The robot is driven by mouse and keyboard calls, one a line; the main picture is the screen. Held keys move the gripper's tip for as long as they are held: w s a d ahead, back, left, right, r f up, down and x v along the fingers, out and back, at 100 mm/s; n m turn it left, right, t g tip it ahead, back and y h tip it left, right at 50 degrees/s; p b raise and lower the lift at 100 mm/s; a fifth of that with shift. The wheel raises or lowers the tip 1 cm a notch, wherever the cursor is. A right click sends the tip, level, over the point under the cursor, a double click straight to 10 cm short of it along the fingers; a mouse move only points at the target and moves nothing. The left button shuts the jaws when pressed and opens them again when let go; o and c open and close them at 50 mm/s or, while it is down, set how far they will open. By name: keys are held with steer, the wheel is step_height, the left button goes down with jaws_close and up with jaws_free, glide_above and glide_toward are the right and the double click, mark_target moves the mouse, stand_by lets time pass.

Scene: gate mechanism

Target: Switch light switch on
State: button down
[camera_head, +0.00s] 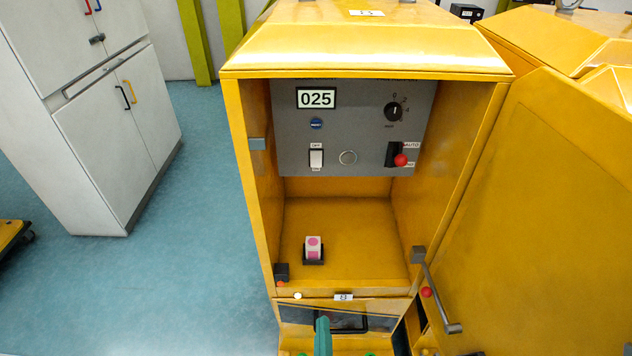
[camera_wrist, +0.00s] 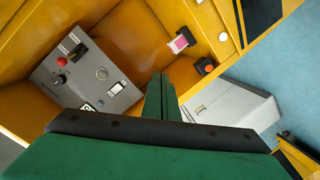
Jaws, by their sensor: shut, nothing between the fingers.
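The light switch (camera_head: 316,158) is a small white rocker labelled OFF on the grey control panel (camera_head: 360,130) inside the open yellow cabinet. In the wrist view the panel (camera_wrist: 78,90) appears turned round, and the small switch (camera_wrist: 116,88) is near its right edge. My gripper (camera_head: 323,325) is a green shape at the bottom of the head view, in front of the cabinet and well below the switch. In the wrist view its green fingers (camera_wrist: 160,84) are together and empty, apart from the panel. I cannot tell which way the rocker is tilted.
The panel also has a 025 display (camera_head: 316,98), a dial (camera_head: 393,111) and a red-tipped lever (camera_head: 399,160). A pink-and-white block (camera_head: 313,247) stands on the cabinet floor. The open yellow door (camera_head: 540,200) stands at right.

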steer(key=w+a+r+n, duration=0.1)
steer(key=w+r+n, duration=0.8)
steer(key=w+r, duration=1.1)
steer(key=shift+w+a+t, duration=0.3)
steer(key=shift+w+a, duration=0.1)
steer(key=shift+w, duration=0.1)
